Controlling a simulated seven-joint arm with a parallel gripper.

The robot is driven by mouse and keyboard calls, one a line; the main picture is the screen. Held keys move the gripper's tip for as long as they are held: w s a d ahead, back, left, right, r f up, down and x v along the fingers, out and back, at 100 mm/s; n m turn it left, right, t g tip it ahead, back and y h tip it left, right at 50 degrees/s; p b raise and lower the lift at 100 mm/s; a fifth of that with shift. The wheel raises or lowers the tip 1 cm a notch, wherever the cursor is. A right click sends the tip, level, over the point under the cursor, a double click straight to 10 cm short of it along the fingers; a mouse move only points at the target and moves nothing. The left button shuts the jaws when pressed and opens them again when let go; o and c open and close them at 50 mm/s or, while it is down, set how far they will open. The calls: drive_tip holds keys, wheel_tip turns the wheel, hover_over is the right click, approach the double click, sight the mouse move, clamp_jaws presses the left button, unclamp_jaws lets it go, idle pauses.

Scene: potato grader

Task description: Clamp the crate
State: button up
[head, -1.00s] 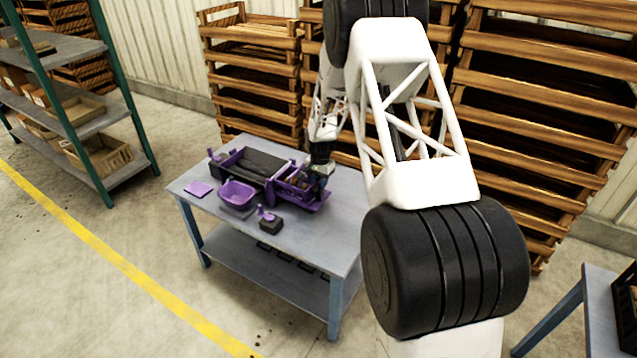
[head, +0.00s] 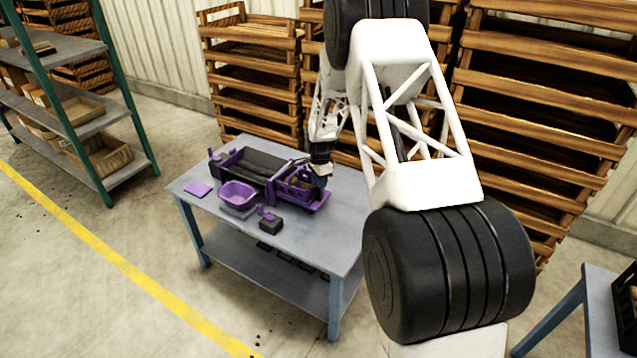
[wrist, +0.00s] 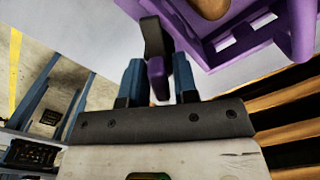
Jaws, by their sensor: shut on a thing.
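The purple crate (head: 299,183) stands at the right end of the grader on the table, with brownish potatoes in it. In the wrist view part of the crate (wrist: 233,40) and one potato (wrist: 212,7) show at the upper right. My gripper (wrist: 157,80) is shut on a small lever with a dark arm (wrist: 152,36) and a purple end (wrist: 157,72), likely the clamp lever. In the head view my gripper (head: 322,178) is at the crate's right rear side; the lever is hidden there. I cannot tell whether the lever touches the crate.
The grader's dark belt (head: 252,163) lies left of the crate. A purple basin (head: 237,194), a flat purple plate (head: 198,188) and a small dark block with a purple top (head: 269,222) stand on the table (head: 315,240). Stacked wooden crates (head: 255,75) stand behind.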

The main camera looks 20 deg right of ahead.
drive_tip(key=m, duration=0.3)
idle(0.6)
drive_tip(key=o, duration=0.3)
drive_tip(key=shift+r, duration=0.2)
drive_tip(key=shift+r, duration=2.3)
